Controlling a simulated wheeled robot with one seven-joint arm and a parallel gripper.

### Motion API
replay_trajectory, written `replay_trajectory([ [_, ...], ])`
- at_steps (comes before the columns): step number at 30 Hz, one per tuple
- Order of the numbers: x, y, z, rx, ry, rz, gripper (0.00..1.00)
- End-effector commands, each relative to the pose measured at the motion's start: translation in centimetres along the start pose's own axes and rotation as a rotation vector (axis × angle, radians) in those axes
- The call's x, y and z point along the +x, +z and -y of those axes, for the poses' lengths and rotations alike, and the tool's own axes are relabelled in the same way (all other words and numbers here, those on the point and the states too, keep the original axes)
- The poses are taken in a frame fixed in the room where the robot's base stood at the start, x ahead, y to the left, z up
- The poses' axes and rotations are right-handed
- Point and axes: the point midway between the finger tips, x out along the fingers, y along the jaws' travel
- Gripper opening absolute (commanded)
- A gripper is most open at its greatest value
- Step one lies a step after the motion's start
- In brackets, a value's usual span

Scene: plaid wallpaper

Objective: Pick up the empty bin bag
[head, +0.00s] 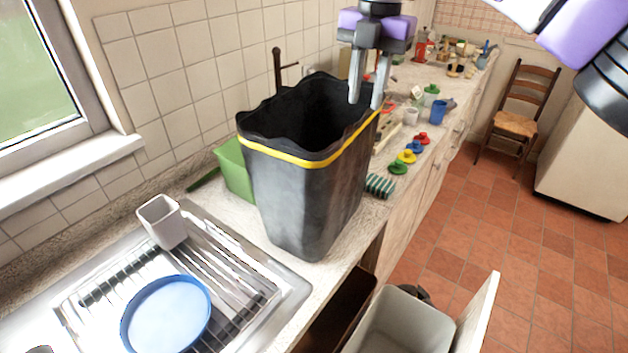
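A dark grey, open-topped bin bag (305,200) with a yellow band below its wavy rim stands upright on the counter, right of the sink. Its inside is dark and I see nothing in it. My gripper (366,103) points down at the bag's right rim. Its two fingers are apart, with a gap between them. The fingertips overlap the rim in this view; I cannot tell whether they touch it or whether the rim lies between them.
A steel sink drainer with a blue bowl (167,316) and a white cup (163,222) lies at left. A green container (235,168) stands behind the bag. Small coloured items and a striped brush (380,186) are to its right. An open light bin (402,325) is below the counter.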

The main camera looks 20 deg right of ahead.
Motion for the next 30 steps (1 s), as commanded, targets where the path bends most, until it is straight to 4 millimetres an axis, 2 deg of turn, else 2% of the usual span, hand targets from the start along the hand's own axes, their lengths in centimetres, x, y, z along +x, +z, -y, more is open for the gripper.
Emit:
replay_trajectory([
  [1, 1.1, 0.0, 0.1, 0.000, 0.000, 0.000, 0.28],
  [9, 4.1, 0.0, 0.2, 0.000, 0.000, 0.000, 0.28],
  [20, 6.4, 0.0, 0.3, 0.000, -0.001, 0.000, 0.28],
  [30, 9.8, 0.3, 0.0, 0.001, -0.003, 0.000, 0.28],
])
